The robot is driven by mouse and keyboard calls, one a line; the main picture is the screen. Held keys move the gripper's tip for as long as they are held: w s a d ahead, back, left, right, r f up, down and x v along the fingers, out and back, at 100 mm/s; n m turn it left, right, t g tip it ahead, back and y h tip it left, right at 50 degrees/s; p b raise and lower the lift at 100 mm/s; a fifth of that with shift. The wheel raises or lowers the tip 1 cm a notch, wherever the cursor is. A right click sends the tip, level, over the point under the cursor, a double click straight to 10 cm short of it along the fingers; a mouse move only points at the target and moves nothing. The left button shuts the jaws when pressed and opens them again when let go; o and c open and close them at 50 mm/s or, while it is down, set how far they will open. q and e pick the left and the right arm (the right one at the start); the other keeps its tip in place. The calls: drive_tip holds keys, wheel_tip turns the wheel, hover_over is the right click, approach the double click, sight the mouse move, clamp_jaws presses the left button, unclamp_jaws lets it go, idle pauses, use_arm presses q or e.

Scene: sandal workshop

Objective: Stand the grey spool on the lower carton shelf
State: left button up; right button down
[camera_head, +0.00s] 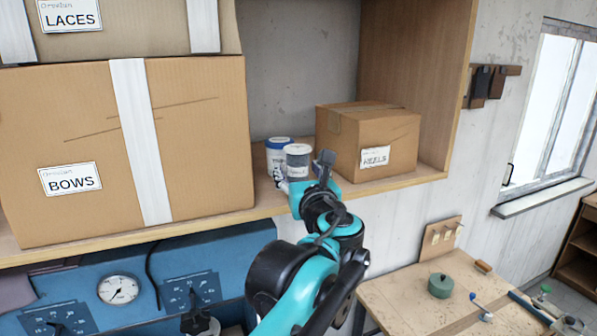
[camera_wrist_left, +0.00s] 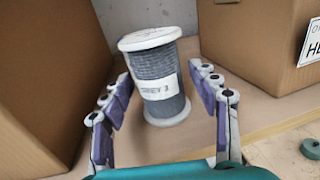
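The grey spool (camera_head: 298,158) stands on the wooden carton shelf (camera_head: 420,178), between the BOWS carton and the HEELS carton. In the left wrist view the spool (camera_wrist_left: 157,78) has white ends, grey thread and a label that reads like "GREY 3". It looks slightly tilted in that view. My left gripper (camera_head: 304,174) is at the shelf's front edge. In the left wrist view its open fingers (camera_wrist_left: 160,92) are on either side of the spool, with gaps visible on both sides. My right gripper is not in view.
A white-and-blue spool (camera_head: 279,146) stands close behind and left of the grey one. The BOWS carton (camera_head: 200,130) is left, the HEELS carton (camera_head: 345,150) right. A LACES carton (camera_head: 140,28) sits on BOWS. A workbench (camera_head: 400,290) with a green round object (camera_head: 440,286) is lower right.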

use_arm(q)
drive_tip(key=shift+r, duration=0.2)
drive_tip(key=b+v, duration=0.2)
drive_tip(key=v, duration=1)
drive_tip(key=shift+f, duration=0.1)
